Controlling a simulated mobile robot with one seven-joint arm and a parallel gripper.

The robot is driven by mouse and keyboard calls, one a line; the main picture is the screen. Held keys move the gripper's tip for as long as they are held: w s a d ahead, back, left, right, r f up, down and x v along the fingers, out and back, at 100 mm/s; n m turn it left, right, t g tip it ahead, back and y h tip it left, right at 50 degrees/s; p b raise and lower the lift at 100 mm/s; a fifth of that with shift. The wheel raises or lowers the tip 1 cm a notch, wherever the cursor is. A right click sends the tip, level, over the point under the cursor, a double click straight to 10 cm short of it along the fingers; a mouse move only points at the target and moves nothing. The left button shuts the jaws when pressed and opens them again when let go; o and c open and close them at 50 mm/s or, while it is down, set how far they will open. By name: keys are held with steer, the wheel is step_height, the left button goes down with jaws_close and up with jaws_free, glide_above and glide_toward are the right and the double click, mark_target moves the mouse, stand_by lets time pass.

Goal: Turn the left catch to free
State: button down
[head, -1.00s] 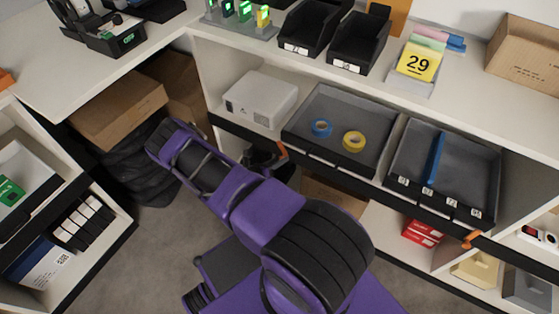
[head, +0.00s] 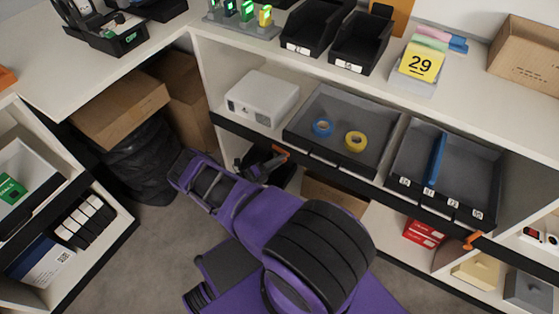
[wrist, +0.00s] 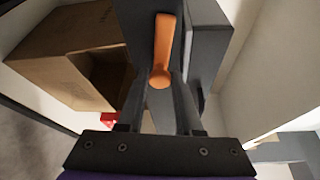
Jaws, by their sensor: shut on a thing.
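The left catch is an orange lever (head: 281,152) on the dark rail at the front edge of the shelf. In the wrist view the left catch (wrist: 164,45) is a long orange handle with a rounded near end, in front of a dark bar. My gripper (wrist: 160,84) has its two dark fingers on either side of that rounded end, shut on it. In the head view my gripper (head: 264,166) is small and dark just below the catch, partly hidden by my purple arm. The exact finger contact is hard to see.
A right orange catch (head: 473,241) sits further along the rail. A grey tray (head: 375,111) holds blue and yellow tape rolls; a divided tray (head: 476,172) stands beside it. A white box (head: 262,98) is above the gripper. A cardboard box (wrist: 70,55) is close by.

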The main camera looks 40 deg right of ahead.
steer(key=shift+n+h, duration=0.4)
steer(key=shift+n, duration=0.4)
steer(key=c, duration=0.6)
jaws_free()
steer(key=shift+a, duration=0.1)
steer(key=a, duration=1.7)
steer(key=shift+a, duration=0.15)
